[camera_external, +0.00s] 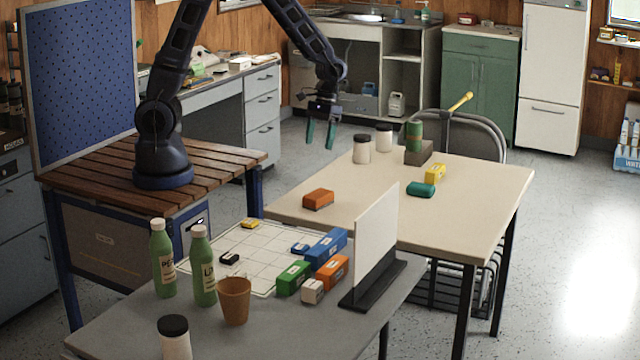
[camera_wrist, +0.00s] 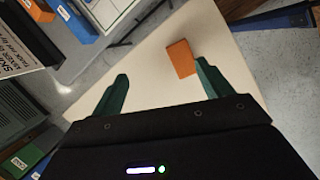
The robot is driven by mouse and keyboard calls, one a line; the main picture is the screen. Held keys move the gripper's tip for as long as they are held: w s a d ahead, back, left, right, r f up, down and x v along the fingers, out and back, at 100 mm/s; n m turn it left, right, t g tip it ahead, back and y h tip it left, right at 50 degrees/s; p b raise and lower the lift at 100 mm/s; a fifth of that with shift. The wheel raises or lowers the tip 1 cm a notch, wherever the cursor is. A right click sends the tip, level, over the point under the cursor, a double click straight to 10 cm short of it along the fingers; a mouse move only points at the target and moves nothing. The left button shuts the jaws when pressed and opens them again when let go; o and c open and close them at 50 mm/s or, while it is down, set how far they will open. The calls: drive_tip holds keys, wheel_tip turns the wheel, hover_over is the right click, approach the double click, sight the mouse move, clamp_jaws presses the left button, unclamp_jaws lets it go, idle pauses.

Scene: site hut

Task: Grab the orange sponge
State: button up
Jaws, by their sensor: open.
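The orange sponge (camera_external: 318,199) lies flat on the beige table (camera_external: 470,205), near its left edge. It also shows in the wrist view (camera_wrist: 181,58), ahead of the fingers and close to the right fingertip in the picture. My gripper (camera_external: 321,133) has green fingers pointing down and hangs in the air, above and apart from the sponge. In the wrist view my gripper (camera_wrist: 162,76) is open, with nothing between its fingers.
A white upright panel (camera_external: 375,242) stands on the grey table in front, near an orange box (camera_external: 332,271), a blue box (camera_external: 326,248) and a green box (camera_external: 293,278). White jars (camera_external: 362,149), a teal block (camera_external: 421,189) and a yellow block (camera_external: 435,173) share the beige table. Its middle is clear.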

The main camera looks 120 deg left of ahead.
sight(319, 193)
drive_tip(key=a+f+n, duration=0.1)
drive_tip(key=a+f, duration=0.1)
drive_tip(key=f, duration=0.1)
drive_tip(key=a+f+n, duration=0.1)
drive_tip(key=a+f, duration=0.1)
drive_tip(key=f, duration=0.1)
drive_tip(key=s+a+f+n+h, duration=0.1)
drive_tip(key=a+f, duration=0.1)
drive_tip(key=f, duration=0.2)
drive_tip(key=shift+s, duration=0.1)
drive_tip(key=x, duration=0.5)
drive_tip(key=shift+s+d+f, duration=0.1)
drive_tip(key=shift+f, duration=0.25)
drive_tip(key=shift+x, duration=2.45)
drive_tip(key=shift+f, duration=0.2)
drive_tip(key=c, duration=1)
drive_tip(key=shift+c, duration=0.2)
